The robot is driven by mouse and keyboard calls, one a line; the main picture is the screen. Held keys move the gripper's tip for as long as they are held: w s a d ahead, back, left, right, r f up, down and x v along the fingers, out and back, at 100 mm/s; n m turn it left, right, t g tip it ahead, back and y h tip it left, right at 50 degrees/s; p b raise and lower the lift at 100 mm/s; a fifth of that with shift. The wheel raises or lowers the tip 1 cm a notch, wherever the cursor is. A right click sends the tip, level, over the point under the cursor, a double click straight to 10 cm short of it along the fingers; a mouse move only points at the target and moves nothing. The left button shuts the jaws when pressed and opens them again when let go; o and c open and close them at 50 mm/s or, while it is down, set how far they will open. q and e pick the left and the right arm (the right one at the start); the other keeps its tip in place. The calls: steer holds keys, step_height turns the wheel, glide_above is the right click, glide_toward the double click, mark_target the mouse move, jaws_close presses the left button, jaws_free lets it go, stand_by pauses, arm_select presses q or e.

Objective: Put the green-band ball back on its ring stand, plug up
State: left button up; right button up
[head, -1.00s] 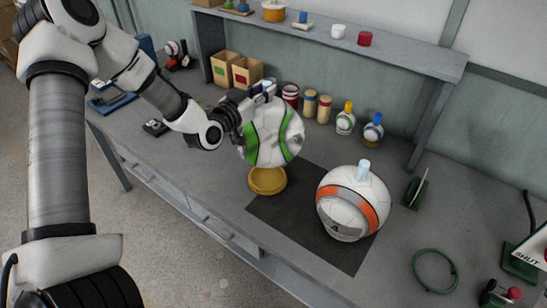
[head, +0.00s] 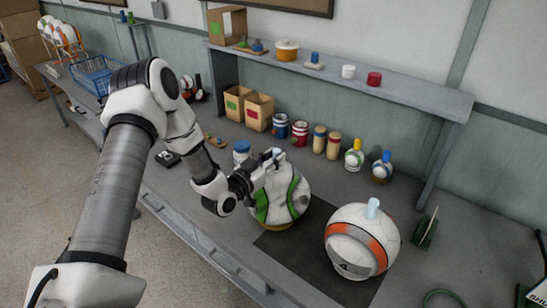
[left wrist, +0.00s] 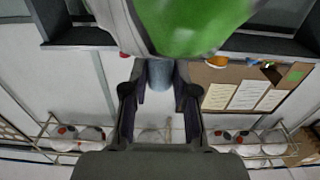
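The white ball with green bands (head: 283,190) is low over its yellow ring stand (head: 275,227). Only a sliver of the stand shows under it; I cannot tell whether they touch. My left gripper (head: 271,157) is at the ball's upper left, shut on its plug. In the left wrist view the blue-grey plug (left wrist: 160,74) sits between the fingers (left wrist: 159,95), and the ball (left wrist: 180,22) fills the top. In the head view the fingers hide the plug. My right gripper is not in view.
A ball with an orange band (head: 362,240) and a pale plug stands close on the right, on the dark mat (head: 290,252). Behind stand cans, small bottles (head: 353,155) and cardboard boxes (head: 258,110). A shelf (head: 400,85) overhangs the back.

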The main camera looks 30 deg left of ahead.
arm_select(q)
steer(key=shift+o, duration=1.1)
steer(key=shift+r, duration=0.15)
